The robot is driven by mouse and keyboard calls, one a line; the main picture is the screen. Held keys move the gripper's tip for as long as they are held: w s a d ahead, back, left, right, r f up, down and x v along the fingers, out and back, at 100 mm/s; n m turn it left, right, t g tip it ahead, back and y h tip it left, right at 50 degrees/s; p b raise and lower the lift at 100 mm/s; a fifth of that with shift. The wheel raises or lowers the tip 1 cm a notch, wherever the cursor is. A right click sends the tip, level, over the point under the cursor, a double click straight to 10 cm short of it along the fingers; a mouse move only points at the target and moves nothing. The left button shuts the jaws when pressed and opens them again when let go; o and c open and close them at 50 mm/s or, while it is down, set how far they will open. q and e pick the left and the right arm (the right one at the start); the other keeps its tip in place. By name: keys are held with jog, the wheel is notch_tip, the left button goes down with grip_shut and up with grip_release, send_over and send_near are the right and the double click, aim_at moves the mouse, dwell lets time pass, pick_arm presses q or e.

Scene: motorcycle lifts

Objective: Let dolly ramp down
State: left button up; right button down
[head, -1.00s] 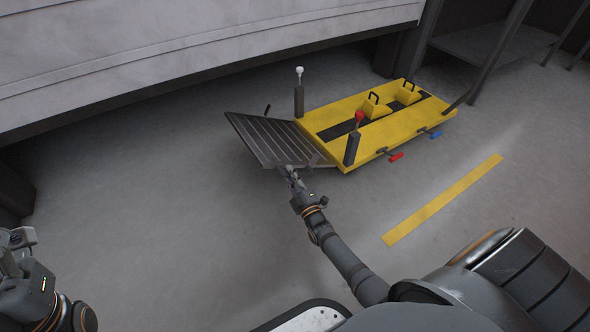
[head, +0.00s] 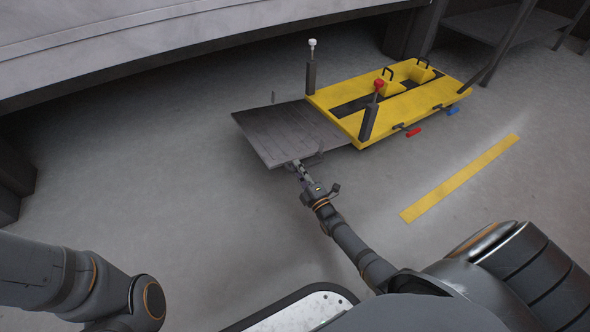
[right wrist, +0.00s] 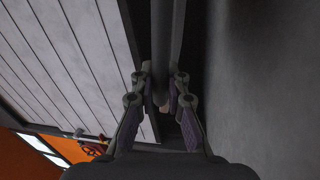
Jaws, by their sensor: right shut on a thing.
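The dolly ramp (head: 292,132) is a dark grey ribbed plate at the left end of the yellow dolly lift (head: 390,118). It looks close to level in the head view, and I cannot tell if its outer edge touches the floor. My right gripper (head: 297,165) is at the ramp's near side, shut on a dark bar. In the right wrist view the bar (right wrist: 162,45) runs between the fingers of the gripper (right wrist: 160,95), beside the ribbed ramp surface (right wrist: 75,55). My left arm shows at lower left, but its gripper is out of the picture.
Two posts stand by the ramp's hinge end, one with a white knob (head: 312,43), one with a red knob (head: 378,85). Red (head: 413,132) and blue (head: 452,111) pedals stick out of the dolly's near side. A large grey platform (head: 150,40) stands behind. The floor left of the ramp is clear.

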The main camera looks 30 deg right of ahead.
jog(key=shift+f+n+b, duration=0.3)
jog(key=shift+f+b, duration=0.05)
jog(key=shift+f, duration=0.4)
jog(key=c, duration=1.3)
grip_release()
jog(key=shift+c, duration=0.2)
jog(key=shift+r, duration=0.1)
jog(key=s+f, duration=0.2)
jog(key=s, duration=1)
jog(key=shift+d+f, duration=0.3)
jog(key=shift+d, duration=0.05)
